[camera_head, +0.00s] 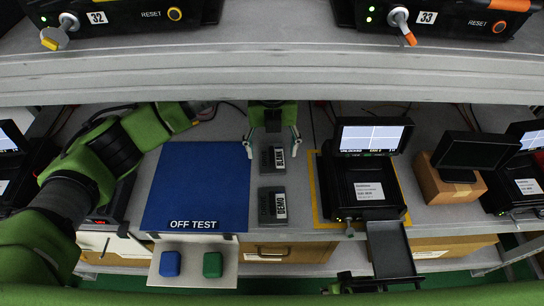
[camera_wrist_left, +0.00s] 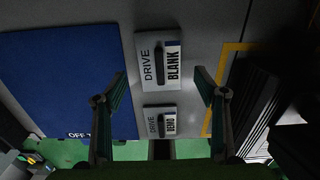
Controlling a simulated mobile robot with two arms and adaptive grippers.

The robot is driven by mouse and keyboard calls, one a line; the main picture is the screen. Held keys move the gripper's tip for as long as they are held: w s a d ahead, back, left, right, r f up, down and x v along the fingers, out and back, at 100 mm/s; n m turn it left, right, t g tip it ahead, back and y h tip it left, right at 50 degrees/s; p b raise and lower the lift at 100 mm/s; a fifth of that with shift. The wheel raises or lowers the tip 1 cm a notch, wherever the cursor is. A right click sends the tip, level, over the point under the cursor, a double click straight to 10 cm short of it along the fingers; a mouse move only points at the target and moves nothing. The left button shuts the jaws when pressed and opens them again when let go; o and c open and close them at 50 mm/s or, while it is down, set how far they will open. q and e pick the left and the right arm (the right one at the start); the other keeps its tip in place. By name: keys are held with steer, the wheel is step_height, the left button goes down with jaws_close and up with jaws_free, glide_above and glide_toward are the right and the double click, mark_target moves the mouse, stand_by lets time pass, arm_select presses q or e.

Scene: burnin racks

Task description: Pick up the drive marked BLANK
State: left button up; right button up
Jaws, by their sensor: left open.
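The drive marked BLANK (camera_head: 271,160) lies flat on the grey shelf, right of the blue mat; the left wrist view shows its label and dark raised handle (camera_wrist_left: 159,62). My left gripper (camera_head: 271,148) is open above it, one finger to each side. In the left wrist view the open fingers (camera_wrist_left: 160,82) stand apart with the BLANK drive between and beyond them; no contact shows. A second drive marked DEMO (camera_head: 271,205) lies just in front of BLANK and also shows in the left wrist view (camera_wrist_left: 160,122).
A blue OFF TEST mat (camera_head: 196,188) lies left of the drives. A black tester with a lit screen (camera_head: 371,138) stands right, on a yellow-edged area, with a dark tray (camera_head: 391,250) in front. An upper shelf (camera_head: 272,75) overhangs the back. A small screen sits on a cardboard box (camera_head: 446,188).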

arm_select(q)
step_height(320, 180, down, 2)
steer(key=shift+f, duration=0.1)
jaws_close()
steer(key=shift+w+r, duration=0.1)
steer(key=shift+r, duration=0.1)
stand_by(0.3)
